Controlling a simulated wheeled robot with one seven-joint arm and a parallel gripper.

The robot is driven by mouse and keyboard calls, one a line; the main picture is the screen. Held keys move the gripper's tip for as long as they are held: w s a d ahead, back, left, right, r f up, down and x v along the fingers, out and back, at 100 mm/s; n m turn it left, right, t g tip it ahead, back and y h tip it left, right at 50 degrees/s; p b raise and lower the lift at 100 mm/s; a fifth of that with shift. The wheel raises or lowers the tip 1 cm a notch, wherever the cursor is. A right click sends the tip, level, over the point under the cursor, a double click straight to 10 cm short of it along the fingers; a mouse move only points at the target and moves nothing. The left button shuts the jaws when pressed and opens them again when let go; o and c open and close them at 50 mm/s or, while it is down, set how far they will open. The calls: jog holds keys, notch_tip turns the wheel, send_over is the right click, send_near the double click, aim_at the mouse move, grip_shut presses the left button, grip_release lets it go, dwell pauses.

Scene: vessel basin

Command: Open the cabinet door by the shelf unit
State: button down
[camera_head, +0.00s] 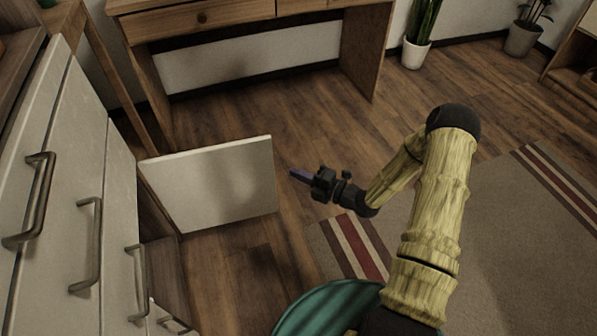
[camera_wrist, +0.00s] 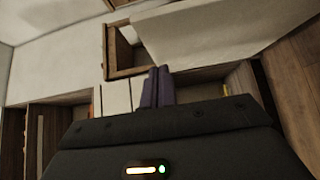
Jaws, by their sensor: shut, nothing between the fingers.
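The white cabinet door (camera_head: 210,185) stands swung out wide from the cabinet at the left, its broad face toward me. Part of the wooden cabinet interior (camera_head: 160,262) shows below and left of it. My gripper (camera_head: 298,175) is shut and empty, just right of the door's free edge, with a small gap between them in the head view. In the wrist view the purple fingers (camera_wrist: 157,87) are together, and a large pale panel (camera_wrist: 220,30), which looks like the door, fills the upper right. No handle shows on the door's visible face.
White cabinet fronts (camera_head: 60,170) with several metal handles line the left. A wooden desk (camera_head: 200,22) stands behind the door. Potted plants (camera_head: 416,50) stand at the back. Open wood floor (camera_head: 310,125) and a striped rug (camera_head: 480,240) lie to the right.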

aim_at(262, 150)
jog(key=b+x, duration=0.1)
jog(key=x, duration=0.2)
jog(key=w+d+b+x, duration=0.1)
jog(key=b+x, duration=0.1)
jog(key=x, duration=0.1)
jog(key=w+b+x, duration=0.1)
jog(key=b+x, duration=0.1)
jog(key=x, duration=0.2)
jog(key=shift+d+f, duration=0.1)
jog(key=shift+f, duration=0.1)
jog(key=shift+w+r+b, duration=0.2)
jog(key=shift+w+b, duration=0.1)
jog(key=shift+w, duration=0.15)
